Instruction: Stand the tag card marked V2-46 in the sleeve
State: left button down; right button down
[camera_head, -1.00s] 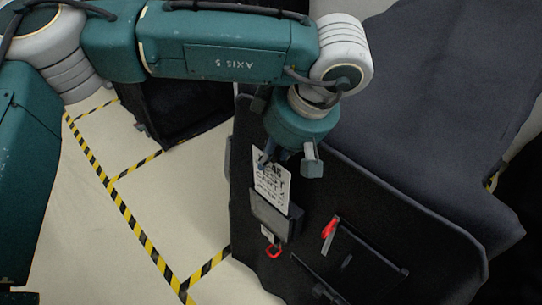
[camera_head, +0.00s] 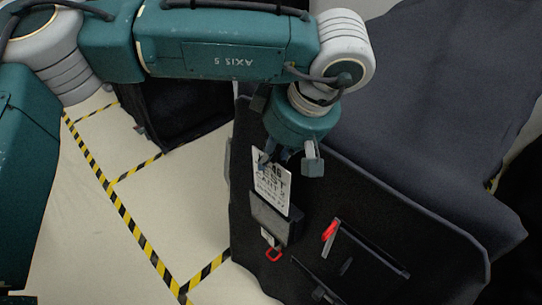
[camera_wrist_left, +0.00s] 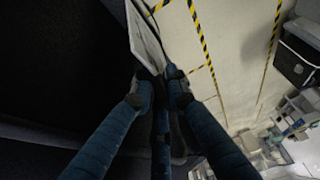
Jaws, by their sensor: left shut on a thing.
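The white tag card (camera_head: 271,186) has dark print, too small to read surely as V2-46. It stands tilted, with its lower edge hidden behind the front of the dark grey sleeve (camera_head: 273,217) on the black cart cover. I cannot tell how deep it sits. My left gripper (camera_head: 287,164) is shut on the card's upper part. In the left wrist view the fingers (camera_wrist_left: 160,85) meet at the edge of the card (camera_wrist_left: 145,38). My right gripper is not in view.
Below the sleeve hangs a small tag with a red ring (camera_head: 274,254). To its right a red strap (camera_head: 329,231) sits by a black bar on the cover (camera_head: 420,240). Another dark covered cart (camera_head: 185,105) stands behind. Pale floor (camera_head: 165,215) with yellow-black tape is clear at left.

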pick_arm(q)
jog(key=shift+b, duration=0.45)
dwell(1.2)
jog(key=shift+f, duration=0.15)
jog(key=shift+f+b, duration=0.35)
jog(key=shift+b, duration=0.05)
jog(key=shift+f, duration=0.2)
jog(key=c, duration=1.6)
grip_release()
jog(key=shift+c, duration=0.2)
jog(key=v, duration=1.2)
